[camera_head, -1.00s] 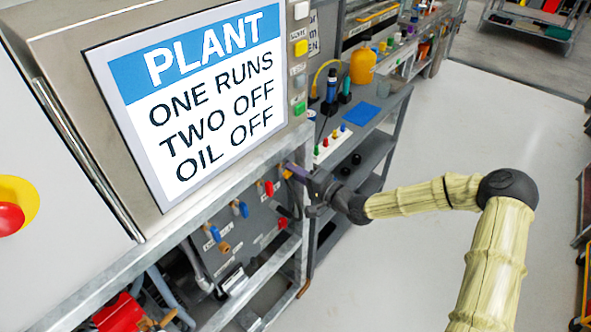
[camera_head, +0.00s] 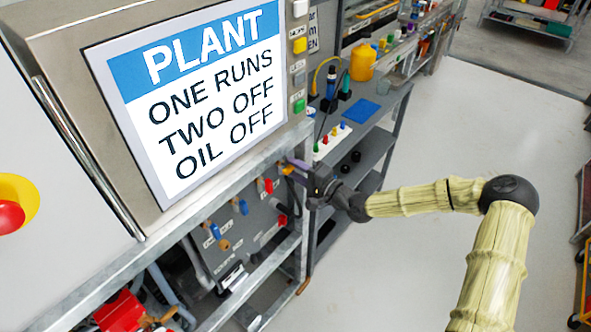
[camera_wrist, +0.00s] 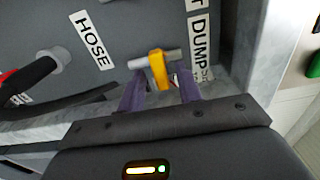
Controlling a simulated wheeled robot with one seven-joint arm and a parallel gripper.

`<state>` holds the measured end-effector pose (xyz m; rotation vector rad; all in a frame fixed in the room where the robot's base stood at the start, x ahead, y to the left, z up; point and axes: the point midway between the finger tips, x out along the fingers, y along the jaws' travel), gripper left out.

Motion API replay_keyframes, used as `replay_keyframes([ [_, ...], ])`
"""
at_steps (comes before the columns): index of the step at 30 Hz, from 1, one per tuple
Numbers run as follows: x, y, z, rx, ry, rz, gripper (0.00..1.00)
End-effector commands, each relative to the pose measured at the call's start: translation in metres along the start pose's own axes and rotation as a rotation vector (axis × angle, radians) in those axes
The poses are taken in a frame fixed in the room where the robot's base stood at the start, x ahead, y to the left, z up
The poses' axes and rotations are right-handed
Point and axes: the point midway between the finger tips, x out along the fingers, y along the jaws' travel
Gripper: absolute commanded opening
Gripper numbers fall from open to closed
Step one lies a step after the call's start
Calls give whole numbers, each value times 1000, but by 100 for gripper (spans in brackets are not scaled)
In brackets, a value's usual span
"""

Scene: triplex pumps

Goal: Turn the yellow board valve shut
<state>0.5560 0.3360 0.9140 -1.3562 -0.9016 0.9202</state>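The yellow board valve (camera_wrist: 159,70) has a short yellow lever on a grey pipe stub in the wrist view. The lever lies across the stub and points down the picture, towards my gripper. My gripper (camera_wrist: 160,82) is open, with one purple finger on each side of the lever and a visible gap on both sides. In the head view the valve (camera_head: 287,170) is a small yellow-orange spot at the upper right of the grey valve board (camera_head: 240,245). My gripper (camera_head: 299,166) reaches it there from the right and partly hides it.
Blue-handled valves (camera_head: 243,206) and red-handled ones (camera_head: 267,186) sit close by on the board. A "DUMP" label (camera_wrist: 199,45) and a "HOSE" label (camera_wrist: 92,40) flank the valve. A metal frame post (camera_wrist: 268,50) stands just right.

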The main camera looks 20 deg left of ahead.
Motion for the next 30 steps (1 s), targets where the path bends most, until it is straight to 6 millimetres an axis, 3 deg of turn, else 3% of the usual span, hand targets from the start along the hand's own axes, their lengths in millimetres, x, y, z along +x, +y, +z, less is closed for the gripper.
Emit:
replay_keyframes([
  [9,-1,0,1,-2,-2,-1,35],
  [14,-12,0,0,-2,-2,-1,35],
  [30,-107,0,0,-1,0,-1,35],
])
